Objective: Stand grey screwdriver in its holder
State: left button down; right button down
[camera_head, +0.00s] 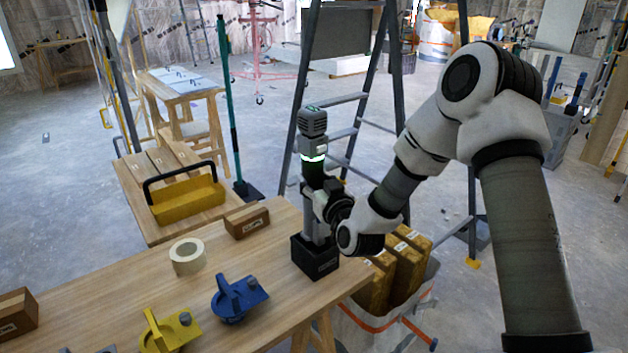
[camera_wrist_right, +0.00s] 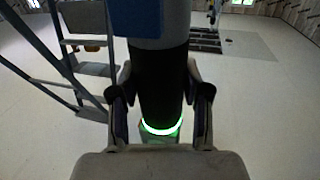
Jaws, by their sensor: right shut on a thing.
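The grey screwdriver (camera_head: 313,122) stands upright in the head view, with a grey head at the top, a lit green ring, a dark grip and a grey lower part. My right gripper (camera_head: 328,200) is shut around it from the right. The lower part reaches down to the top of a black box-shaped holder (camera_head: 318,262) at the table's right edge; how deep it sits inside is hidden. In the right wrist view, the screwdriver's dark grip (camera_wrist_right: 160,95) is between both fingers, with the green ring close to the palm. My left gripper is not in view.
The wooden table (camera_head: 120,290) bears a tape roll (camera_head: 187,257), a brown box (camera_head: 247,221), a blue lifter (camera_head: 240,298) and a yellow one (camera_head: 170,333). A stepladder (camera_head: 345,98) stands behind. A bag with several yellow-brown packs (camera_head: 405,265) is right of the holder.

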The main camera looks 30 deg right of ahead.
jog(key=shift+f+b, duration=0.35)
dwell(0.7)
jog(key=shift+f+b, duration=0.7)
jog(key=shift+f, duration=0.35)
jog(key=shift+f+b, duration=1)
jog(key=shift+f, duration=0.1)
dwell(0.5)
jog(key=shift+c, duration=2.3)
grip_release()
jog(key=shift+s, duration=0.1)
jog(key=o, duration=0.5)
jog(key=shift+f, duration=0.15)
jog(key=shift+c, duration=0.2)
